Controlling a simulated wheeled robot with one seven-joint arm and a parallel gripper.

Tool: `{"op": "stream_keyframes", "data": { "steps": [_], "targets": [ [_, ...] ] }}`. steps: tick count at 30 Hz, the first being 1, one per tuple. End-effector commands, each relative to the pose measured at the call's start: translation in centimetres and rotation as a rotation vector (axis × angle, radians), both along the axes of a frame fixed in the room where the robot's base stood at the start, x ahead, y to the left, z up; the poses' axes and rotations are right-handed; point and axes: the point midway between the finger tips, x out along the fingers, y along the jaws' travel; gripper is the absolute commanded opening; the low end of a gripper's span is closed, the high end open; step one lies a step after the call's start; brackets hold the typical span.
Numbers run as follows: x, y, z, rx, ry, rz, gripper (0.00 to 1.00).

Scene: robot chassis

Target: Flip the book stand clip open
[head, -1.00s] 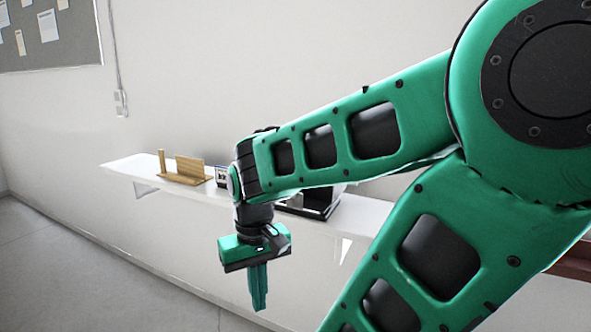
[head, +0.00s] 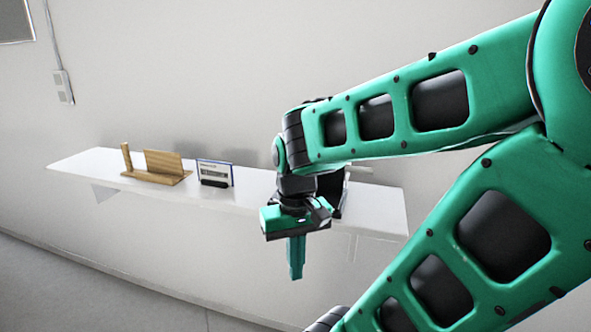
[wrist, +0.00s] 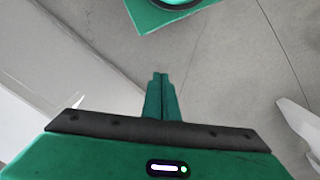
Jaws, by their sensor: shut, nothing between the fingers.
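A wooden book stand (head: 163,164) stands on the left half of a white wall shelf, with an upright back panel, a flat base and a thin upright piece at its left. Which part is the clip, and how it lies, I cannot tell at this size. My gripper (head: 296,277) points down in front of the shelf, to the right of the book stand and apart from it. Its fingers are shut and empty; they also show together in the wrist view (wrist: 161,76). The book stand does not show in the wrist view.
The white shelf (head: 75,165) runs along the wall. A small framed card (head: 214,173) stands right of the book stand. A dark object (head: 330,190) is partly hidden behind my arm. The floor left of my gripper is clear.

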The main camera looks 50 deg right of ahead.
Motion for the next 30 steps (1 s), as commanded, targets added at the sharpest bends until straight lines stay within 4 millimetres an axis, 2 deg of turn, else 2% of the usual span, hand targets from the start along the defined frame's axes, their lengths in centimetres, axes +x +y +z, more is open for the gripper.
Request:
{"op": "stream_keyframes", "data": {
  "steps": [3,5,8,15,21,25,30],
  "targets": [
    [-0.9,-0.4,0.9,0.001,-0.011,-0.007,0.0],
    [-0.4,-1.2,1.7,0.005,-0.005,-0.021,0.0],
    [1.1,-4.6,3.7,0.011,0.018,-0.072,0.0],
    [5.8,-13.1,11.2,0.027,0.1,-0.274,0.0],
    [10.0,-18.2,17.6,0.015,0.124,-0.455,0.0],
    [12.6,-19.7,21.3,-0.002,0.109,-0.54,0.0],
    [14.7,-19.9,24.6,-0.018,0.079,-0.603,0.0]
  ]
}}
